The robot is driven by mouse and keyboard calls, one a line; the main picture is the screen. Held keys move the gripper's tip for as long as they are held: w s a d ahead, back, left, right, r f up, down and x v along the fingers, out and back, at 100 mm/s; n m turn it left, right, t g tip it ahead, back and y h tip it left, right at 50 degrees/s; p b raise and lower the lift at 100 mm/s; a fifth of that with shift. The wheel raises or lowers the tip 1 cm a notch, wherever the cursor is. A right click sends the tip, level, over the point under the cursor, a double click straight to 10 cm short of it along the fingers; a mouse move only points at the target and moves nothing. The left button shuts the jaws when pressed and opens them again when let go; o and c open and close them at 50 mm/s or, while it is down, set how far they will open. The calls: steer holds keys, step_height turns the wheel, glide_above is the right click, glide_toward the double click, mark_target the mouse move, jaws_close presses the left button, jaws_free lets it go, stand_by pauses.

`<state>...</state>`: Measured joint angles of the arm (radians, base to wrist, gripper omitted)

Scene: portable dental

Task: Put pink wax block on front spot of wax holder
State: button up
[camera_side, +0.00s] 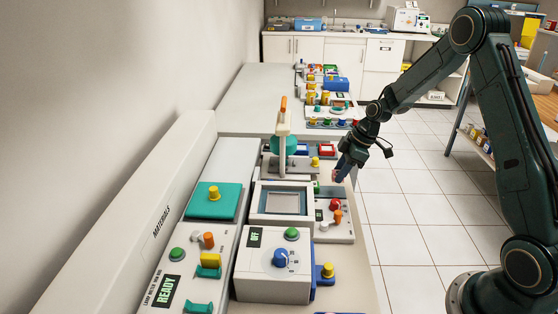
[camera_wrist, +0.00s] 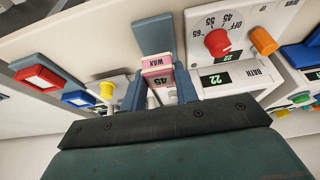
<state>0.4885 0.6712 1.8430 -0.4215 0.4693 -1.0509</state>
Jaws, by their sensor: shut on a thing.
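I cannot pick out the holder's front spot in either view.
A white control box with a red knob (camera_wrist: 217,42) and an orange knob (camera_wrist: 263,41) is close to the right of my gripper in the wrist view. A grey-framed basin (camera_side: 282,202) and a box marked OFF (camera_side: 275,265) fill the bench. Open floor (camera_side: 410,210) lies right of it.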

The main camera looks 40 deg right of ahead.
steer(key=shift+f, duration=2.05)
steer(key=shift+f, duration=0.1)
steer(key=o, duration=1)
steer(key=shift+d, duration=0.1)
steer(key=v, duration=1.3)
steer(key=shift+s+r, duration=0.15)
steer(key=shift+r, duration=0.25)
